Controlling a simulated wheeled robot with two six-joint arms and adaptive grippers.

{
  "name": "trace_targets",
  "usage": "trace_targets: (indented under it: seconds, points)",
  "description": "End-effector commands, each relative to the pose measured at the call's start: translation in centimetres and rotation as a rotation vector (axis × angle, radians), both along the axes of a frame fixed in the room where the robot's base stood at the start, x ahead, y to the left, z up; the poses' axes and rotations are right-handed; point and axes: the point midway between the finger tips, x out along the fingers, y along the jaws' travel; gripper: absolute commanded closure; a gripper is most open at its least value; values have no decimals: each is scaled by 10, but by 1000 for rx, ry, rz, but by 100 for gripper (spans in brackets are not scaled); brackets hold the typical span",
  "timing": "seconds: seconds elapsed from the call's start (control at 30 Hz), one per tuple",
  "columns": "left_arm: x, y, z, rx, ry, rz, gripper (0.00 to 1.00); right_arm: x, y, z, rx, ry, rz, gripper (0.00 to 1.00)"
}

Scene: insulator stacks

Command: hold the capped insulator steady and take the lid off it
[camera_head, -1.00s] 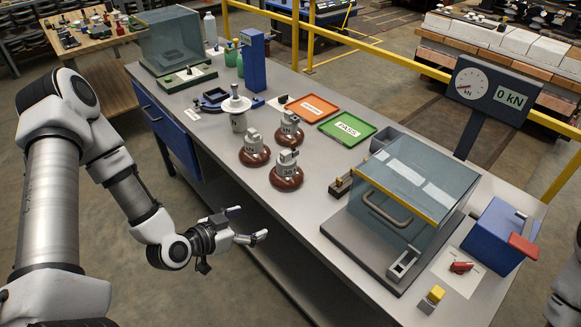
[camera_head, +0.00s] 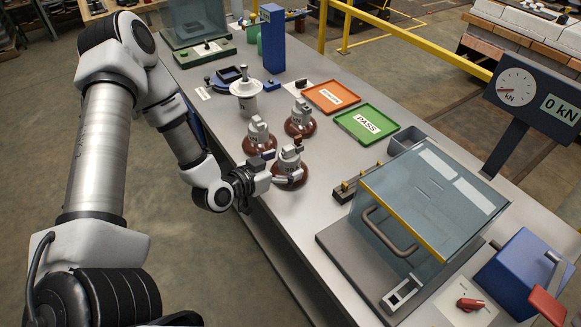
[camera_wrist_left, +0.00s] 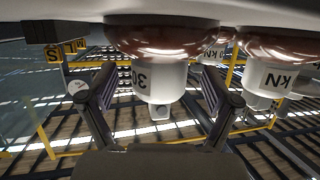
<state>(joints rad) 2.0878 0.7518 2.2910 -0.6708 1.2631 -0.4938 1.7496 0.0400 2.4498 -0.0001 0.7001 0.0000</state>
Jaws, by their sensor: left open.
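My left gripper (camera_head: 283,168) is open at the nearest of three brown insulators (camera_head: 291,162), with its fingers around the grey cap. This insulator stands upright on the table. The left wrist view shows it upside down, its pale marked cap (camera_wrist_left: 153,80) between the two spread fingers, with a gap on each side. Two more brown insulators with grey caps, one at the left (camera_head: 258,140) and one behind (camera_head: 300,121), stand close by. A white insulator with a metal pin (camera_head: 246,98) stands farther back. I cannot tell which one has the lid. My right gripper is out of view.
An orange tray (camera_head: 331,97) and a green PASS tray (camera_head: 366,124) lie behind the insulators. A clear-walled box with a yellow edge (camera_head: 430,205) stands to the right. A blue column (camera_head: 271,40) rises at the back. The near table edge is below my left arm.

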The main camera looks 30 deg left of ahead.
Motion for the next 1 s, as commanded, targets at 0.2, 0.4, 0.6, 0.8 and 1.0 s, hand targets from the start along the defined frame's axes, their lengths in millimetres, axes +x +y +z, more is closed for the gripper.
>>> trace_targets:
  seconds: [0.2, 0.4, 0.6, 0.8, 1.0]
  points:
    - [22, -5, -7, 0, 0, -1, 12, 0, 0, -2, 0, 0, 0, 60]
    - [22, -4, -7, -2, 0, 1, 22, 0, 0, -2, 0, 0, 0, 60]
    - [22, -4, -7, -1, 0, 0, 93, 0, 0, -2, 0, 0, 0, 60]
    - [23, -4, -5, -1, -3, 0, 100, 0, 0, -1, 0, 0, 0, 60]
    - [23, -4, -2, 0, -3, 1, 100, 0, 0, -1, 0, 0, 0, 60]
